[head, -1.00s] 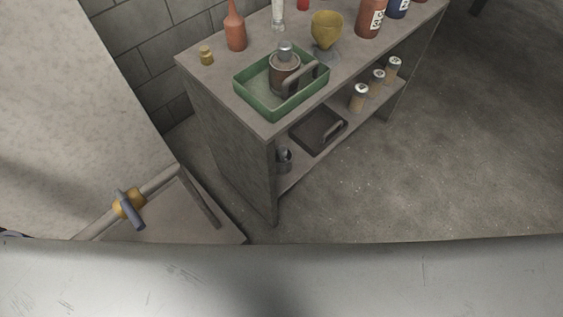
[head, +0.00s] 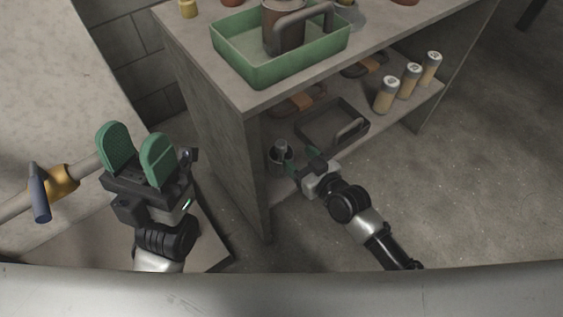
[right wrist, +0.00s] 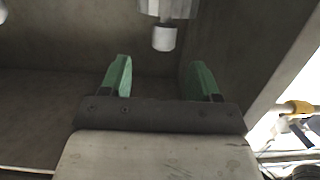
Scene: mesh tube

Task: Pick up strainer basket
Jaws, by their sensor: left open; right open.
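A small grey metal cylinder with a narrower top, which looks like the strainer basket (head: 281,153), stands on the lower shelf near its left end. Mesh cannot be made out. In the right wrist view a pale metal piece, apparently the same basket (right wrist: 164,38), shows at the top edge, cut off by the frame. My right gripper (head: 302,160) is open beside the basket, on its right in the head view. In the right wrist view, the basket lies beyond the gap between the open fingers (right wrist: 160,72), apart from them. My left gripper (head: 138,140) is open and empty, fingers up, well left of the shelf.
A dark tray with a handle (head: 318,127) lies on the lower shelf, close to my right gripper. The shelf's side panel (head: 228,150) stands left of the basket. A green tray (head: 240,68) is on top. A pipe with a yellow valve (head: 62,182) is left of my left gripper.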

